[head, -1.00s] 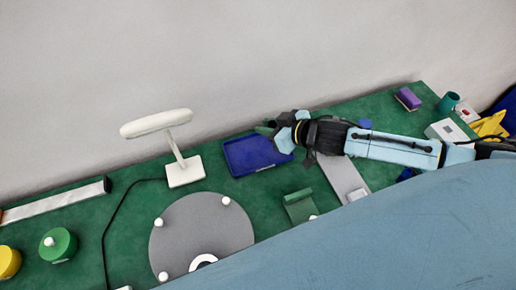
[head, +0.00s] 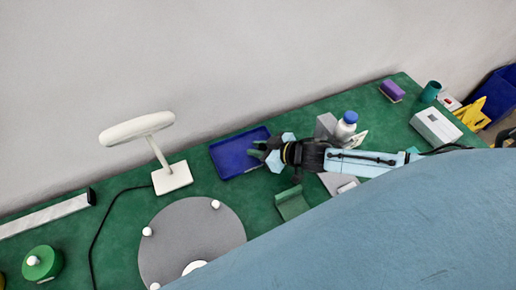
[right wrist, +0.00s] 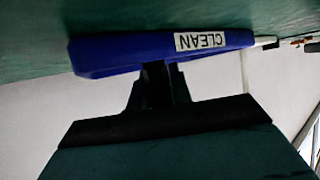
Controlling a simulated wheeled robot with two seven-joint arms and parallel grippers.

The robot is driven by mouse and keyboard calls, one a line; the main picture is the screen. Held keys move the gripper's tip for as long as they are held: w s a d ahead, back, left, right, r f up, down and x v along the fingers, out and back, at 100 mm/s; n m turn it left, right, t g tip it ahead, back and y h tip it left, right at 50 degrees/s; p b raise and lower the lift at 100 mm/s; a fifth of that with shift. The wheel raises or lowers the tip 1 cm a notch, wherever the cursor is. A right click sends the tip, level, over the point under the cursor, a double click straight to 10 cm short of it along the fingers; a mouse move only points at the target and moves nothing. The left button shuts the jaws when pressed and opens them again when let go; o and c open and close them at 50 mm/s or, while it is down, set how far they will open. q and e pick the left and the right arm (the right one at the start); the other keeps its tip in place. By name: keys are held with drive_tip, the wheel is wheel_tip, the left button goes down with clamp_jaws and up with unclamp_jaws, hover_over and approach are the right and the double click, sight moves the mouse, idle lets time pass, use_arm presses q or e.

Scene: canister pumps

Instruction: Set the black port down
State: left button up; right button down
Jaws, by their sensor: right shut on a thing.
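My right gripper (head: 258,152) is at the right side of a blue tray (head: 226,157) in the head view. It is shut on a small dark piece, taken as the black port (right wrist: 156,82), which shows as a black shape at the fingertips in the right wrist view. There the black shape overlaps the lower edge of the blue tray (right wrist: 115,55), which bears a CLEAN label, upside down in the picture. I cannot tell whether the port touches the tray. The port's outline is hard to separate from the dark fingers. My left gripper is not in view.
A white lamp (head: 172,178) stands left of the tray. A grey disc (head: 190,235) with white pegs and a green holder (head: 292,203) lie nearer. A blue-capped bottle (head: 346,127) stands beside my right arm. A purple block (head: 392,90) is farther right.

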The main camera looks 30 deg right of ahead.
drive_tip(key=c, duration=1.3)
unclamp_jaws()
drive_tip(key=shift+f, duration=0.1)
drive_tip(key=shift+o, duration=0.2)
drive_tip(key=shift+r, duration=0.25)
drive_tip(key=p+v, duration=0.1)
drive_tip(key=v, duration=0.5)
drive_tip(key=shift+s+d, duration=0.2)
drive_tip(key=shift+s, duration=0.05)
drive_tip(key=shift+s+d+r, duration=0.2)
drive_tip(key=shift+s+r, duration=0.1)
drive_tip(key=shift+r, duration=0.1)
